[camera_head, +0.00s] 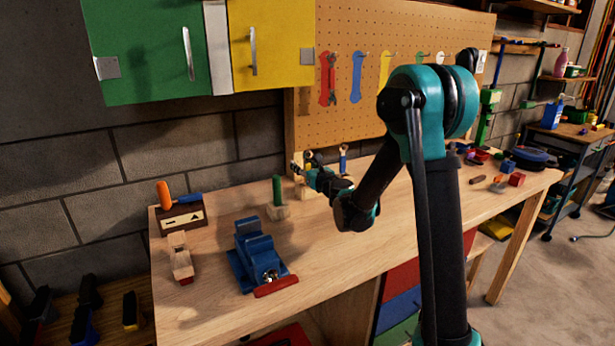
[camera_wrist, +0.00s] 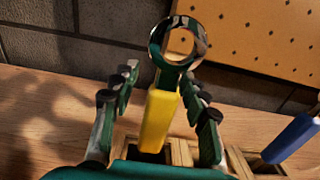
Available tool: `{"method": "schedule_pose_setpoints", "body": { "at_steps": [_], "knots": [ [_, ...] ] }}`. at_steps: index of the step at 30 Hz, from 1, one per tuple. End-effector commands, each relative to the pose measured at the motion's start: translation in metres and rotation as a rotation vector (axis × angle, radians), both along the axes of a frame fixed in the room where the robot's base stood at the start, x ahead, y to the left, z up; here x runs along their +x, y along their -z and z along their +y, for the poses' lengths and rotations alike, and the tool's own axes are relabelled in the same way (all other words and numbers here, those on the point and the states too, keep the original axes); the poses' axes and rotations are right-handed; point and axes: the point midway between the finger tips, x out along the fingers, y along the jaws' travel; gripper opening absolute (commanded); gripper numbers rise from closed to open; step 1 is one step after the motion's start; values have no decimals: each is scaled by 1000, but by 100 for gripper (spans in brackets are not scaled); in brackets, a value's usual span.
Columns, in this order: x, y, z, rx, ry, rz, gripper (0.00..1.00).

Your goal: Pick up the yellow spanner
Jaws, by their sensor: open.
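The yellow spanner (camera_wrist: 158,118) stands upright in a wooden holder (camera_wrist: 182,152), its yellow handle low and its dark metal ring head up. My gripper (camera_wrist: 160,76) is open, with one finger on each side of the spanner and visible gaps between fingers and handle. In the head view, my gripper (camera_head: 308,172) is over the back of the workbench (camera_head: 330,245), at the holder. There the spanner is small and partly hidden by my gripper.
A blue-handled tool (camera_wrist: 291,138) stands in the holder to the right. A pegboard (camera_head: 340,45) rises behind.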

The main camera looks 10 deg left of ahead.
Motion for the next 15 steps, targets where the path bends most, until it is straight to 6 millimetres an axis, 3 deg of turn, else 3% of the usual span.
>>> {"method": "schedule_pose_setpoints", "body": {
  "at_steps": [5,15],
  "knots": [
    [0,0,0,0,0,0,44],
    [0,0,0,0,0,0,1]
  ]
}}
